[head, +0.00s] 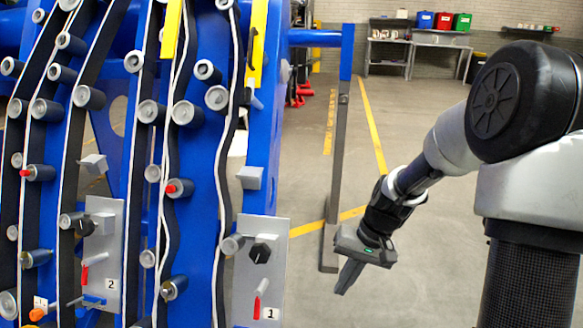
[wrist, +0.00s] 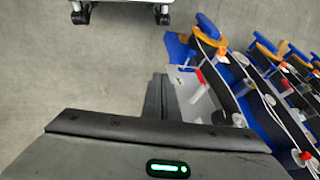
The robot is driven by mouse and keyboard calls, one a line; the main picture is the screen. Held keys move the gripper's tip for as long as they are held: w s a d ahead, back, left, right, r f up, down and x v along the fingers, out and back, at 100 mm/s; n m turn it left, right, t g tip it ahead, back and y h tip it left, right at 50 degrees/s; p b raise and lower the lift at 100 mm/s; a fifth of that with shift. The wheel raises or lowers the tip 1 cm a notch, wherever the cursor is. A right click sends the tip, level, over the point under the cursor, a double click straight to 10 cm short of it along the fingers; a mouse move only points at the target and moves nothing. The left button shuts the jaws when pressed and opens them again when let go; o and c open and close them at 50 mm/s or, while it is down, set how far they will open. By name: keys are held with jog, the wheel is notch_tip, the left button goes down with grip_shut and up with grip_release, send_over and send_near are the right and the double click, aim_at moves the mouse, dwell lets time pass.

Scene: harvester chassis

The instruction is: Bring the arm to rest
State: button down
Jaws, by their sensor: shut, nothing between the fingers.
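My gripper (head: 349,276) hangs at the end of my arm in the head view, over open floor to the right of the blue harvester chassis (head: 262,140). Its fingers are together with nothing between them and point down. In the wrist view the shut fingers (wrist: 158,97) show in front of grey floor. The chassis (wrist: 255,115) stands at the right of that view, and the gripper touches nothing that I can see. My arm is bent at the elbow, with the forearm reaching down and left.
Plate 1 (head: 262,270) and plate 2 (head: 103,255) carry red-handled levers and black knobs. A grey post (head: 337,170) stands behind my gripper. A workbench (head: 412,50) with coloured bins is far back. The floor (head: 430,270) between gripper and arm column is clear.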

jog(key=s+d+r+n+t+h, duration=0.1)
jog(key=s+r+t+h, duration=0.15)
jog(key=s+r, duration=0.75)
jog(key=s+d+r+n+t+h, duration=0.1)
jog(key=s+r+t, duration=0.3)
jog(key=s+r, duration=0.55)
notch_tip(320, 180, up, 27)
jog(key=w+p, duration=0.2)
jog(key=p, duration=2.2)
jog(key=shift+w+a+r, duration=0.15)
jog(key=shift+w, duration=0.15)
